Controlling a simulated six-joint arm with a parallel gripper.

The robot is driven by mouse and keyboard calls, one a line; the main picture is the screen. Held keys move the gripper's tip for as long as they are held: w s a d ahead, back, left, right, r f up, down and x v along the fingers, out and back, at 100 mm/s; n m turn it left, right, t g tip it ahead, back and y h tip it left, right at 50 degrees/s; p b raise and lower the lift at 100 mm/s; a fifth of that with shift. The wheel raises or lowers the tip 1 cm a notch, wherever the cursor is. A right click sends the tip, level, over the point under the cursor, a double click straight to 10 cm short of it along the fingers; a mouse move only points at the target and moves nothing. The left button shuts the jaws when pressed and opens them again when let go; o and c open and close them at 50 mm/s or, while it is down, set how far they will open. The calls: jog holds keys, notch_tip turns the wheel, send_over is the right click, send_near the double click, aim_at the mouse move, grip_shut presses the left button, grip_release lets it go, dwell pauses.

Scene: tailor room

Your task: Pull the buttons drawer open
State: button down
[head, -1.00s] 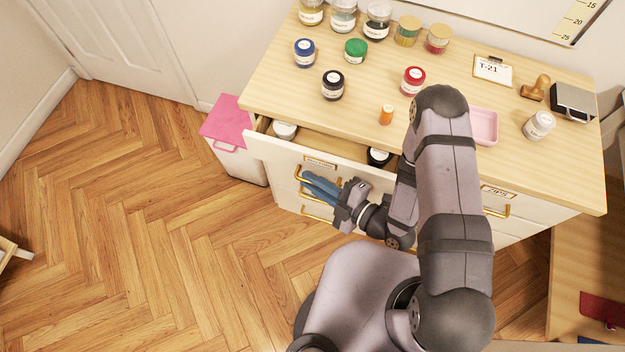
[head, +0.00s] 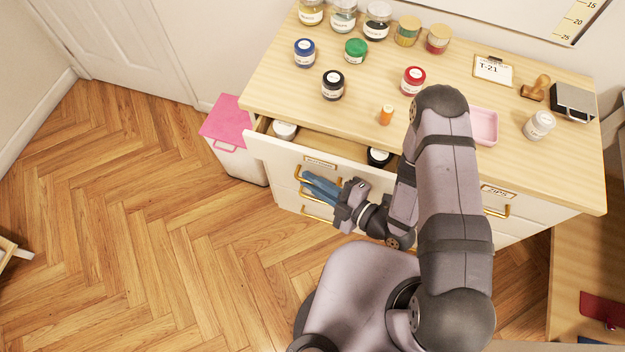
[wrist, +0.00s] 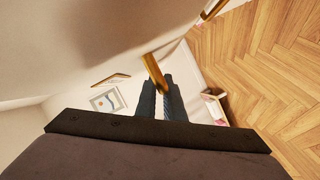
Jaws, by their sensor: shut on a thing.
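The buttons drawer (head: 270,152) is at the top left of the white cabinet in the head view. It stands partly open, with a small label (head: 320,162) too blurred to read. A white-lidded jar (head: 285,128) and a dark jar (head: 379,156) show inside; the arm hides part of the right end. My gripper (head: 306,179) is at the drawer front with its blue fingers shut on the brass handle (head: 299,172). In the wrist view the handle (wrist: 153,70) lies between the fingertips (wrist: 158,88).
Several jars, an orange spool (head: 386,115), a pink tray (head: 484,127) and a stamp (head: 536,87) stand on the cabinet top (head: 300,101). The wood floor (head: 150,220) in front is clear.

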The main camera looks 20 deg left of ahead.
dwell(0.4)
jog(key=s+p, duration=1)
jog(key=p, duration=0.2)
jog(key=shift+s+f, duration=0.1)
jog(key=c, duration=2.2)
grip_release()
jog(key=shift+o, duration=0.2)
jog(key=shift+d, duration=0.15)
